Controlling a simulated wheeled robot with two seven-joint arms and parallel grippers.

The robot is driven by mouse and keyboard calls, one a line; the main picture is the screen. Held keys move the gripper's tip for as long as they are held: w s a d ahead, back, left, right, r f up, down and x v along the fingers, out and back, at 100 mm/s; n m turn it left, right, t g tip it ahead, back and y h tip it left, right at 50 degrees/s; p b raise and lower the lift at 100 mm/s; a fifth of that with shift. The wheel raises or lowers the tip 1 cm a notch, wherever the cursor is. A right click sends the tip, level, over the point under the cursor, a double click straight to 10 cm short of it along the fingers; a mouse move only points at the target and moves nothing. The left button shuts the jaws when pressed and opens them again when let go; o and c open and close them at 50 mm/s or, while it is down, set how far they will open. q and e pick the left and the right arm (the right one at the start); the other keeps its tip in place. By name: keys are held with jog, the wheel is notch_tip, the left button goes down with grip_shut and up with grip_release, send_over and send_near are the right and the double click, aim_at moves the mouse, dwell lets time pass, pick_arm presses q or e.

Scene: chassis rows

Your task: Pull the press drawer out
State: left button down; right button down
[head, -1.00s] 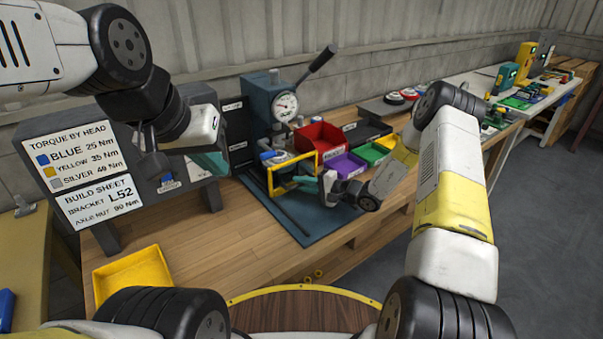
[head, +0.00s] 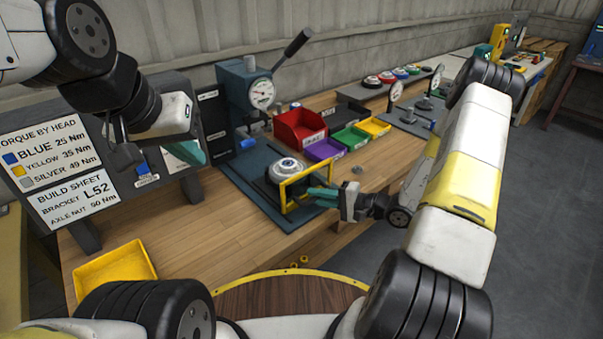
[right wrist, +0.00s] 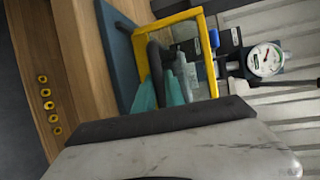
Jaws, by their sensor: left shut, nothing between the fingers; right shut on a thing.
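The blue press (head: 232,100) with its gauge and lever stands at the back of the bench on a dark blue base plate (head: 240,178). In front of its column the drawer carries a round white and dark part (head: 283,168) behind a yellow frame (head: 283,196). My right gripper (head: 316,196) is shut on the yellow frame from the right. In the right wrist view the teal fingers (right wrist: 168,88) meet the yellow frame (right wrist: 208,52). The drawer's tray is mostly hidden. My left gripper (head: 190,152) is shut and empty in front of the sign board, away from the press.
Red (head: 300,128), purple (head: 325,149), green (head: 350,137) and yellow bins stand right of the press. A yellow tray (head: 115,272) lies at the bench's front left. The sign board (head: 58,180) stands at the left. Bare bench top lies in front of the base plate.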

jog(key=shift+s+d, duration=0.7)
jog(key=shift+s, duration=0.25)
jog(key=c, duration=1.4)
grip_release()
jog(key=v, duration=0.7)
jog(key=shift+s+d, duration=0.15)
jog(key=shift+d, duration=0.2)
jog(key=shift+r, duration=0.15)
